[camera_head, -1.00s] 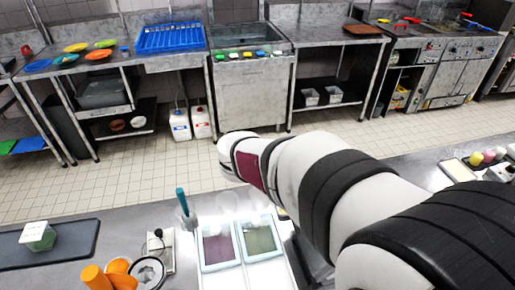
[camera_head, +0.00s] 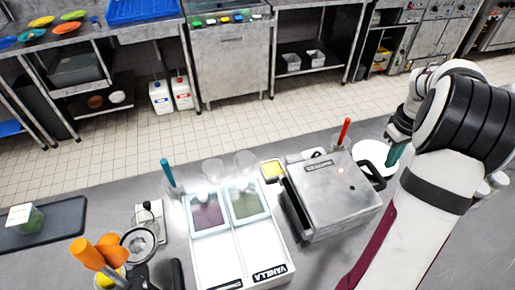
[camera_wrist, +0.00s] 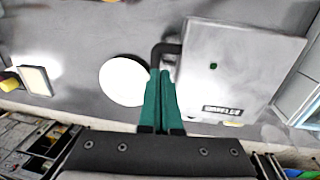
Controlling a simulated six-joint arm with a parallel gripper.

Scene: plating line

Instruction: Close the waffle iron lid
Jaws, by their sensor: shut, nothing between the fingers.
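The waffle iron (camera_head: 335,195) is a silver box on the counter, right of the middle in the head view. Its lid looks down, lying level over the base; a thin gap cannot be ruled out. The labelled lid top also shows in the wrist view (camera_wrist: 240,70). A black handle (camera_wrist: 163,50) sticks out from the lid's side. My gripper (camera_head: 393,160) is at the right of the iron, its teal fingers shut and empty. In the wrist view the fingertips (camera_wrist: 160,73) are right beside the handle; whether they touch it is unclear.
A white round plate (camera_head: 375,157) lies beside the iron, under my gripper. A tray with two batter tubs (camera_head: 228,210) stands left of the iron. A red-handled tool (camera_head: 345,132) stands behind it. Orange cups (camera_head: 108,248) and a juicer stand at the left front.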

